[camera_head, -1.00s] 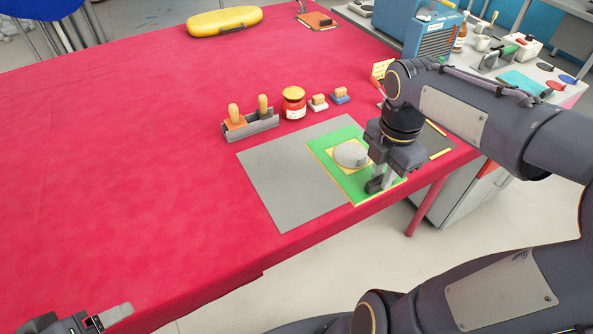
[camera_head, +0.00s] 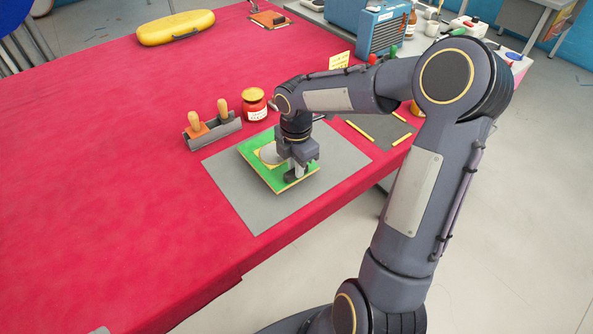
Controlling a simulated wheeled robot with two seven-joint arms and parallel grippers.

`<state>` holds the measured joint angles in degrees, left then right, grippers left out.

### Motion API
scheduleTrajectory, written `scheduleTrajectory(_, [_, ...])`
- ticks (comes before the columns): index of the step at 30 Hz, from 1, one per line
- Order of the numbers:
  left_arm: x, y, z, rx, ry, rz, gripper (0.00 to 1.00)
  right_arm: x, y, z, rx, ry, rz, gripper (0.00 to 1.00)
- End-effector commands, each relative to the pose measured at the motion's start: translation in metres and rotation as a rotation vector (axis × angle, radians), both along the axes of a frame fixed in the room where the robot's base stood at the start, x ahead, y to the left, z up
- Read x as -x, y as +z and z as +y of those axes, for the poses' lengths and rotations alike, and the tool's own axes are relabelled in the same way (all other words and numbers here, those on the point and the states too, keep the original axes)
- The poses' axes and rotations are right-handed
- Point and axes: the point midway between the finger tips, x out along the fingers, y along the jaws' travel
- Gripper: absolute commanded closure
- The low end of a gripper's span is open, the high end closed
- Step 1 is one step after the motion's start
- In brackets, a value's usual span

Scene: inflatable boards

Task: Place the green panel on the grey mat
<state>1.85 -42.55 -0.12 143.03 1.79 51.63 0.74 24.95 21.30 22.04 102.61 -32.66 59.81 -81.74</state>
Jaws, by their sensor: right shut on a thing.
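The green panel (camera_head: 274,181) has a yellow square and a round grey disc on top. In the head view it lies over the middle of the grey mat (camera_head: 232,183), with mat showing around it. My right gripper (camera_head: 293,177) points down and is shut on the panel at its near right part. The gripper and wrist hide part of the panel. I cannot tell whether the panel touches the mat or is held just above it. Only a small grey tip of my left gripper (camera_head: 99,330) shows at the bottom left edge, so its jaws cannot be judged.
Behind the mat stand a grey holder (camera_head: 213,133) with orange-handled tools and a red jar (camera_head: 254,104). A dark mat with yellow strips (camera_head: 380,130) lies to the right. A yellow case (camera_head: 176,27) is at the back. The left of the red table (camera_head: 90,160) is clear.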

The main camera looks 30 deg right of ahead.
Motion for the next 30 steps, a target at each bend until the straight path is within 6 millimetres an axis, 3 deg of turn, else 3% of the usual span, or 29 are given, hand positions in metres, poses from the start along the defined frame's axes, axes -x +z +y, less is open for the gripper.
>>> scheduleTrajectory(4, [0.0, -0.002, 0.0, 0.0, 0.0, 0.0, 0.27, 0.001, -0.023, 0.0, -0.001, -0.001, 0.004, 1.0])
scheduleTrajectory(15, [0.0, -0.004, 0.0, 0.0, 0.0, 0.0, 0.27, 0.001, -0.028, 0.0, -0.001, -0.001, 0.001, 1.0])
scheduleTrajectory(16, [0.0, -0.003, 0.0, 0.0, 0.0, 0.0, 0.27, 0.001, -0.027, 0.0, -0.001, -0.001, 0.003, 0.8])
scheduleTrajectory(20, [0.0, -0.003, 0.0, 0.0, 0.0, 0.0, 0.27, 0.002, -0.026, 0.0, -0.001, -0.001, 0.003, 0.63])
scheduleTrajectory(30, [0.0, 0.0, 0.0, 0.0, 0.0, 0.0, 0.27, 0.001, -0.022, -0.001, -0.001, -0.001, 0.002, 0.62])
